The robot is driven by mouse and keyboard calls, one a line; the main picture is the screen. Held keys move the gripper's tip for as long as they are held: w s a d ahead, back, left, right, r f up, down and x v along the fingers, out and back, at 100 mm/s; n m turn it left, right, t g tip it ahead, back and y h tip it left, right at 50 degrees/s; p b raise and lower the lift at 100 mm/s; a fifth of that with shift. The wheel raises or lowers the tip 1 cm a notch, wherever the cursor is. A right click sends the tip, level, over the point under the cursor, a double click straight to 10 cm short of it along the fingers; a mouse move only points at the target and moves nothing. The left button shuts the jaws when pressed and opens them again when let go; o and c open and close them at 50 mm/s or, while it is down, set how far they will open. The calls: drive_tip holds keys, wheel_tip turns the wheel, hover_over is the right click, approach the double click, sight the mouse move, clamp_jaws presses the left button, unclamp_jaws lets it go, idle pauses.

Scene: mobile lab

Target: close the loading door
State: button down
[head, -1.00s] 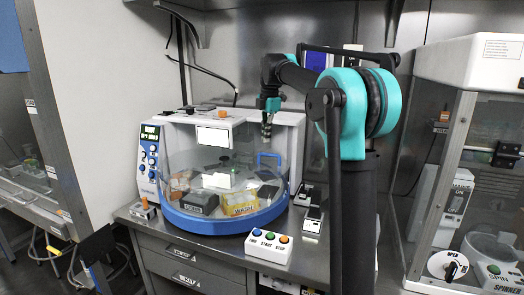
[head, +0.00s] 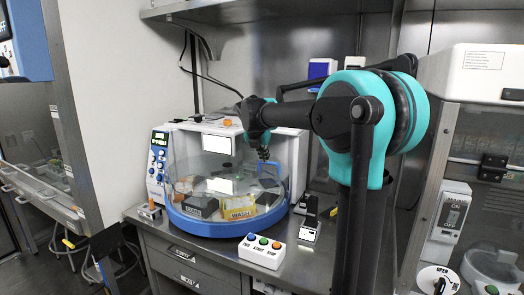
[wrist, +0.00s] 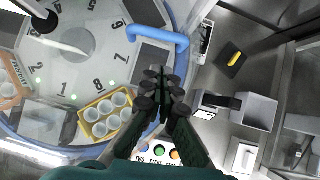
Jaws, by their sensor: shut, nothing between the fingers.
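The machine (head: 183,150) on the bench is a white and blue unit with a round numbered deck behind a clear curved front. Its blue handle (head: 269,166), at the right of the front, appears to belong to the clear loading door; the door's edges are too faint to tell how far it stands open. The handle also shows as a blue bar in the wrist view (wrist: 160,36). My gripper (head: 264,155) is shut and empty, pointing down close by the handle. In the wrist view its fingertips (wrist: 163,88) lie just below the bar; I cannot tell whether they touch it.
A white button box (head: 262,250) stands at the bench's front edge. Small devices (head: 311,227) stand right of the machine. A clear-fronted cabinet (head: 480,150) stands farther right.

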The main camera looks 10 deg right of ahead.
sight(271, 163)
drive_tip(key=w+d+f, duration=0.1)
drive_tip(key=w+f, duration=0.1)
drive_tip(key=w, duration=0.1)
drive_tip(key=shift+d+f, duration=0.35)
drive_tip(key=shift+w+d+f, duration=0.3)
drive_tip(key=shift+w+d, duration=0.05)
drive_tip(key=shift+w, duration=0.35)
drive_tip(key=shift+w+d, duration=0.35)
drive_tip(key=shift+w, duration=0.2)
drive_tip(key=shift+w+d, duration=0.35)
drive_tip(key=shift+w, duration=0.2)
drive_tip(key=shift+s, duration=0.1)
